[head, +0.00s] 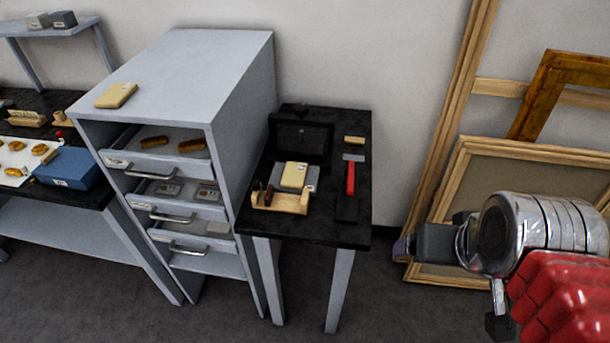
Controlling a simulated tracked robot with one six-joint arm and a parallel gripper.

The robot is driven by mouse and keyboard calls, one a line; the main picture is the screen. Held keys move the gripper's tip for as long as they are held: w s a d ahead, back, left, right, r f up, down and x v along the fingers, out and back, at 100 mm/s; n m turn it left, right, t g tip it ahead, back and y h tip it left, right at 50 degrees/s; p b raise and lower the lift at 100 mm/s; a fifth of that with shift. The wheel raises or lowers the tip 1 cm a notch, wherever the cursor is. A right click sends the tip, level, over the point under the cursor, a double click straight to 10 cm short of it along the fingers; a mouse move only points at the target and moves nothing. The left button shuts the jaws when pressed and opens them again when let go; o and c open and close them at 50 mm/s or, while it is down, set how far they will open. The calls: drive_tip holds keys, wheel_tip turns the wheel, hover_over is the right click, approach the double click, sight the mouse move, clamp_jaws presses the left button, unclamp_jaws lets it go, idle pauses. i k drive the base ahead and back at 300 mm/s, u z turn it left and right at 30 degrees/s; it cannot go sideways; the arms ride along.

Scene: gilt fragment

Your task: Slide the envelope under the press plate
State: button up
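A tan, flat packet with a small pale label (116,95) lies on top of the grey drawer cabinet; it looks like an envelope. A second tan packet (294,175) lies on a grey block (311,179) on the small black table. I cannot tell which one is the envelope, or whether the grey block is part of the press. A dark upright box-like thing (300,138) stands at the back of that table. My gripper (403,248) is at the right, in front of the leaning frames and apart from the table. Its fingers are not clear.
The grey cabinet (200,62) has several drawers pulled partly open. A wooden rack (280,203) and a red-handled tool (351,178) are on the black table (340,232). Wooden frames (500,150) lean on the wall. A blue box (68,168) sits on the left bench.

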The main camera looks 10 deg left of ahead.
sight(294, 177)
drive_tip(key=z, duration=0.2)
drive_tip(key=k, duration=0.6)
drive_tip(key=u, duration=0.85)
drive_tip(key=i, duration=1)
drive_tip(key=k, duration=0.5)
drive_tip(key=u, duration=0.25)
